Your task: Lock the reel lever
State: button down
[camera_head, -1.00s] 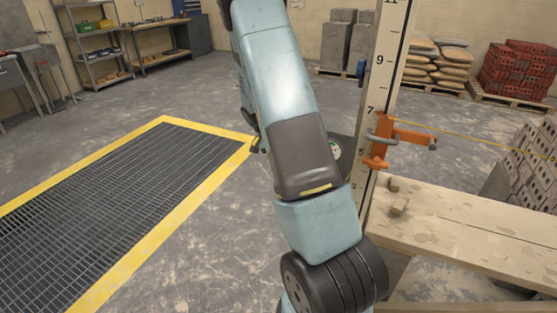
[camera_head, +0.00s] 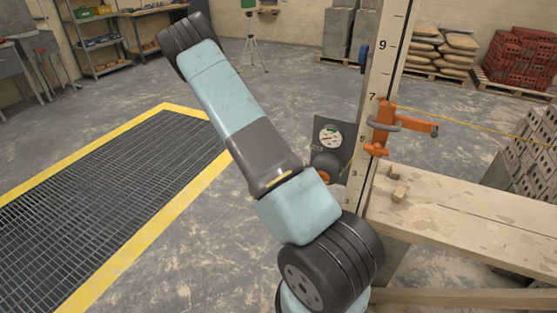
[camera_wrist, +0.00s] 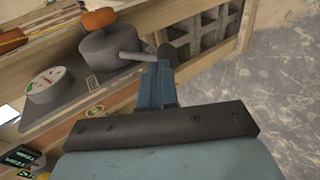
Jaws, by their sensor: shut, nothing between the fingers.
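The reel (camera_wrist: 108,50), a dark grey drum, sits on a dark plate (camera_wrist: 70,112) in the wrist view. Its lever (camera_wrist: 135,57), a light grey rod, sticks out to the right toward a dark rounded end. My gripper (camera_wrist: 166,70) is shut and empty, its narrow blue fingers overlapping the lever's outer end in the picture; I cannot tell whether they touch. In the head view the reel (camera_head: 325,162) and its plate (camera_head: 345,128) stand beside the marked post, right of my arm. The lever cannot be made out there, and my gripper is not seen.
A round dial (camera_wrist: 46,84) sits on the plate beside the reel. An orange clamp (camera_head: 384,127) grips the marked post (camera_head: 385,75), with a yellow line running right. A wooden plank bench (camera_head: 470,220) is at right. A yellow-edged floor grate (camera_head: 110,200) lies left.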

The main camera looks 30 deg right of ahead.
jog(key=shift+r, duration=0.1)
jog(key=shift+r, duration=0.7)
jog(key=w+a+f+v, duration=0.1)
jog(key=f+v, duration=0.1)
jog(key=v, duration=1.1)
jog(key=shift+w, duration=0.4)
jog(key=shift+a, duration=0.1)
